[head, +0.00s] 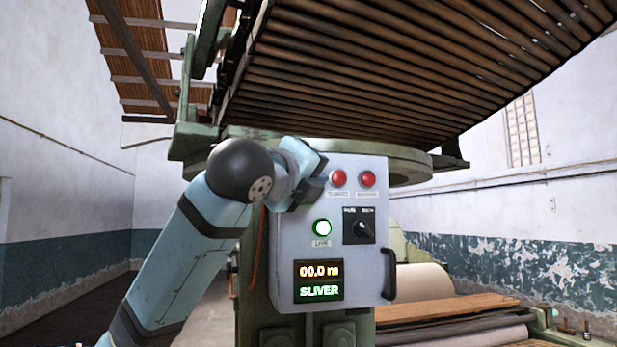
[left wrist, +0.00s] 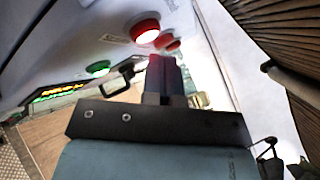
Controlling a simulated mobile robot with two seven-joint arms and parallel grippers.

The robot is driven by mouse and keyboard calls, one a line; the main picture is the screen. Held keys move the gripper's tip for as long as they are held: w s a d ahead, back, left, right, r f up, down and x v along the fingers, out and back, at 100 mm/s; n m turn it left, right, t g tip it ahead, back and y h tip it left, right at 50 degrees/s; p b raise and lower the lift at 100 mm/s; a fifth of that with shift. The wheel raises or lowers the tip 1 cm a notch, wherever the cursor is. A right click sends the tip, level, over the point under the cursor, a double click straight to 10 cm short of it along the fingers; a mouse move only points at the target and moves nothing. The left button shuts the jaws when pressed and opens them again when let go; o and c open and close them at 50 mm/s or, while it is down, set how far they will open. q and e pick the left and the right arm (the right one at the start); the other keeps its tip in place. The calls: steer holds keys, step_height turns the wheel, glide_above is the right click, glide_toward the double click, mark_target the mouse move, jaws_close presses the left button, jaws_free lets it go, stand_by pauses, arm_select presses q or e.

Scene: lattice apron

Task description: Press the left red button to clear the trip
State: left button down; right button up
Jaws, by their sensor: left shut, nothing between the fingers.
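The left red button (head: 338,178) sits at the top of a grey control panel (head: 364,272), just left of a second red button (head: 367,179). My left gripper (head: 321,183) is at the panel's upper left, close beside the left red button. Its fingers are shut and empty. I cannot tell whether the fingertips touch either button. My right gripper is not in view.
Below the red buttons are a lit green-ringed button (head: 322,227) and a black selector switch (head: 359,227). A display (head: 319,281) reads "00.0 m" and "SLIVER". A black handle (head: 389,273) juts from the panel's right edge. A slatted lattice apron (head: 390,75) hangs overhead.

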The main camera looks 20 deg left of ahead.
arm_select(q)
steer(key=shift+w+a, duration=0.2)
steer(key=shift+w, duration=0.05)
steer(key=shift+w+a, duration=0.25)
steer(key=shift+w, duration=0.15)
stand_by(0.8)
steer(key=shift+s, duration=0.1)
steer(key=shift+s+d, duration=0.5)
steer(key=shift+s, duration=0.15)
